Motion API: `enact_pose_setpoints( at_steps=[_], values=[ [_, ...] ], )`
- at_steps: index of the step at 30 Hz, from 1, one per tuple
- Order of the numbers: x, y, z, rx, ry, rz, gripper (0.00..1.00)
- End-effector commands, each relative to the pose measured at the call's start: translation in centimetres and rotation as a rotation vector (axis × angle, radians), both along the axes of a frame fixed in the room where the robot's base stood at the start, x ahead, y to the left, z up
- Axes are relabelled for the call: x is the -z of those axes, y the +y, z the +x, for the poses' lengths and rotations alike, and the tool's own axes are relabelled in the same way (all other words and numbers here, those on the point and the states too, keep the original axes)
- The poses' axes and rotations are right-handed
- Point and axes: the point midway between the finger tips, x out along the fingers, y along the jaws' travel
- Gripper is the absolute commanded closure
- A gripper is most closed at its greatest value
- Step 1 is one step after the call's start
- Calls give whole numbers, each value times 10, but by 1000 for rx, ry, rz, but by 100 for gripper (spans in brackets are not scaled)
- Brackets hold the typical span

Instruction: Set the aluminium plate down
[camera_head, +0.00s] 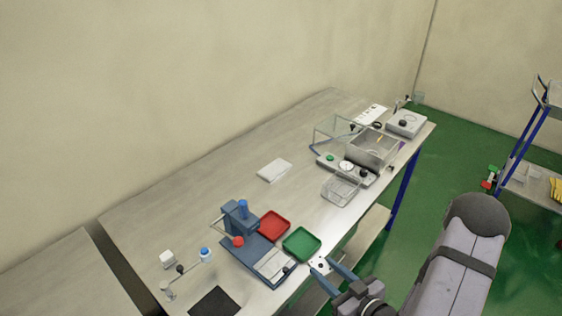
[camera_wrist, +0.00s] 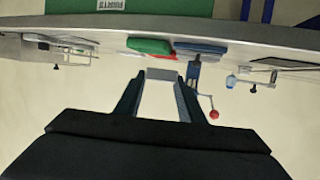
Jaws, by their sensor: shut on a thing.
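The aluminium plate (camera_head: 319,264) is a small pale square with dark holes. My gripper (camera_head: 323,270) is shut on it and holds it up at the bench's front edge, just in front of the green tray in the head view. In the wrist view the plate (camera_wrist: 162,74) shows edge-on as a grey strip between the fingertips of my gripper (camera_wrist: 163,79). Its height above the bench is hard to tell. A blue press-like fixture (camera_head: 243,222) with a red knob and a light metal bed (camera_head: 275,263) stands left of the plate.
A green tray (camera_head: 302,244) and a red tray (camera_head: 273,226) lie beside the fixture. A clear box (camera_head: 340,190) and a lidded station (camera_head: 372,147) stand farther right. A white pad (camera_head: 275,170) lies at the back. A black mat (camera_head: 214,302) lies front left. Bare bench surrounds the pad.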

Motion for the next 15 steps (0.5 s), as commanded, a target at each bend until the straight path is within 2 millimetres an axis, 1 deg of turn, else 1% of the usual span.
enact_pose_setpoints(
  at_steps=[5,8,11,15],
  values=[
    [16,-7,24,-17,-6,-5,89],
    [26,-14,48,-24,-9,-6,89],
    [32,-21,79,-23,-11,-7,89],
    [29,-28,128,-4,-12,-6,89]
  ],
)
